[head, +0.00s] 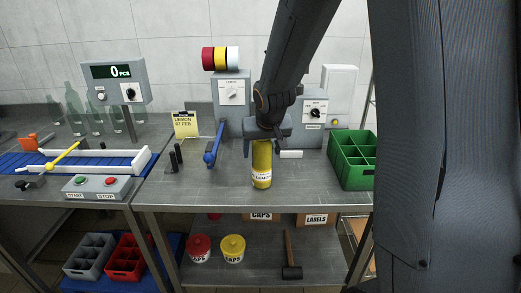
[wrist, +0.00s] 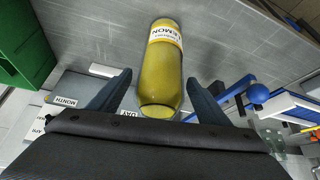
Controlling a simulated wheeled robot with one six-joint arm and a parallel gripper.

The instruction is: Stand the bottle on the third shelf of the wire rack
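A yellow bottle (head: 262,165) with a white lemon label stands upright on the grey steel table. My gripper (head: 266,136) is directly over its top, pointing down, and hides the upper end. In the wrist view the bottle (wrist: 163,65) lies between my two spread fingers (wrist: 158,80), with a gap showing on each side. The gripper is open and holds nothing. The wire rack cannot be made out clearly; thin metal posts (head: 371,95) show at the right, mostly hidden behind my arm.
A green divided crate (head: 353,172) stands right of the bottle. A blue-handled lever (head: 213,150) is close on the left, with grey control boxes (head: 231,97) behind. A conveyor (head: 80,162) is at far left. The table's front strip is clear.

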